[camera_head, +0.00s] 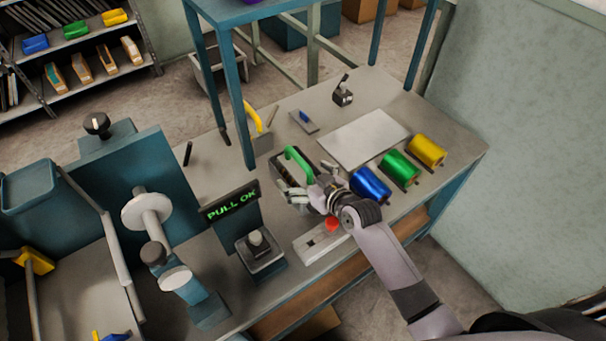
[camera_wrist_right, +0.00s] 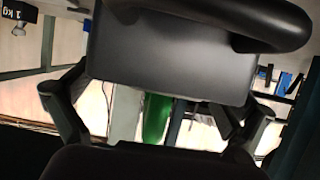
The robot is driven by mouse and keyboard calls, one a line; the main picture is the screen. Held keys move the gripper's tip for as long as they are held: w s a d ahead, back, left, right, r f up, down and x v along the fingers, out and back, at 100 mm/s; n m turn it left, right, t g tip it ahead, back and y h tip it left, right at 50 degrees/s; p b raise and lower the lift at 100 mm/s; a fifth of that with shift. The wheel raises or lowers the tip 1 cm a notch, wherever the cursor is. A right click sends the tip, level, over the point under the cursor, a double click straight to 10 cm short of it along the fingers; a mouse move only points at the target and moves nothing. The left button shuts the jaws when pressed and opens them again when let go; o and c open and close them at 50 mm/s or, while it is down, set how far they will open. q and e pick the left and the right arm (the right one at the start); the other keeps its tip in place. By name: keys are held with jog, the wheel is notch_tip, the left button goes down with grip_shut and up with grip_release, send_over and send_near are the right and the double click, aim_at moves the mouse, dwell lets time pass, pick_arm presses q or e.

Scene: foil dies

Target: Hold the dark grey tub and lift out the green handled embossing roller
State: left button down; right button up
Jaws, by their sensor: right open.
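The dark grey tub (camera_head: 278,171) stands on the bench in the head view, partly hidden by my right gripper. The embossing roller's green handle (camera_head: 298,160) rises out of the tub; its lower part is hidden. My right gripper (camera_head: 306,190) is open at the near right side of the tub, close to the handle. In the right wrist view, the green handle (camera_wrist_right: 154,118) shows beyond and between the spread fingers (camera_wrist_right: 155,112). I cannot tell whether the fingers touch the tub. My left gripper is not in view.
Blue (camera_head: 370,184), green (camera_head: 400,167) and yellow (camera_head: 427,150) rolls stand right of the tub. A pale sheet (camera_head: 364,138) lies behind them. A yellow-handled tool (camera_head: 257,116) stands behind the tub. A "PULL OK" display (camera_head: 231,202) and a teal machine (camera_head: 128,190) are left.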

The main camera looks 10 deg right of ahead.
jog(key=shift+w+a+f, duration=0.1)
jog(key=shift+w, duration=0.15)
jog(key=shift+c, duration=0.4)
